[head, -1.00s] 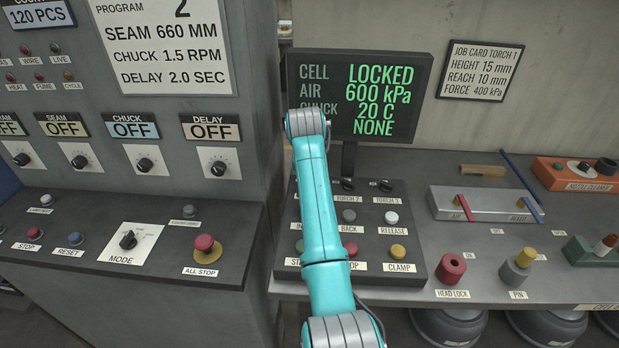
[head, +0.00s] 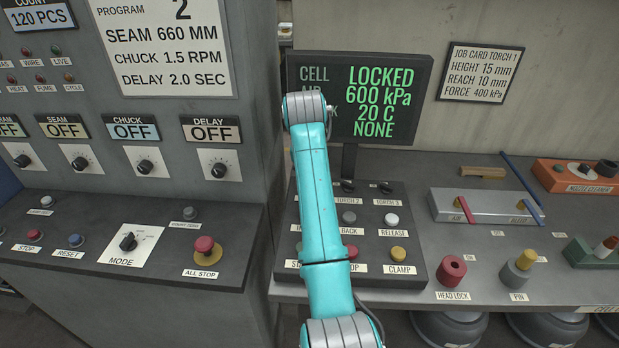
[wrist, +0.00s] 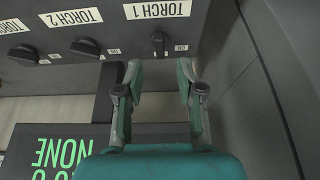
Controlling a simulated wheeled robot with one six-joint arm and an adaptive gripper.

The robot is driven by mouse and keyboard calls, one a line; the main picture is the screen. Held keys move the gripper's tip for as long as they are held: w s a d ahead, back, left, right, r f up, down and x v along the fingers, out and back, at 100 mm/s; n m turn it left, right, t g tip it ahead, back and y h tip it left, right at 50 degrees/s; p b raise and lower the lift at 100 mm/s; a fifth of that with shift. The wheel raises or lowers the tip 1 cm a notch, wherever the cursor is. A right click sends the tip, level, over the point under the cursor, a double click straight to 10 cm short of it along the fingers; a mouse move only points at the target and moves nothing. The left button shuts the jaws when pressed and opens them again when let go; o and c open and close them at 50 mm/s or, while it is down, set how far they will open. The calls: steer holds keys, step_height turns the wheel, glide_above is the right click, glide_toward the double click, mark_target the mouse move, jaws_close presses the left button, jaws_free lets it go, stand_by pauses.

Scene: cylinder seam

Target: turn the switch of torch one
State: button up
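The torch one switch (wrist: 158,42) is a small dark knob beside its TORCH 1 label (wrist: 157,10) in the wrist view, where the panel appears upside down. My gripper (wrist: 160,72) is open and empty. Its two fingers point at the panel, one on each side of the switch's line in the picture; I cannot tell how far the tips are from the panel. In the head view my teal arm hides the torch one switch and the gripper. The torch two switch (head: 347,186) and torch three switch (head: 386,187) show right of the arm.
The display (head: 390,95) stands right behind the arm. A grey cabinet (head: 250,90) rises close on the left. The button panel (head: 410,230) has several buttons, including CLAMP (head: 398,252). A red head lock knob (head: 452,268) stands to the right.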

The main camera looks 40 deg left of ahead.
steer(key=v, duration=0.6)
steer(key=shift+s+r, duration=0.2)
steer(key=shift+r, duration=0.15)
steer(key=shift+d, duration=0.1)
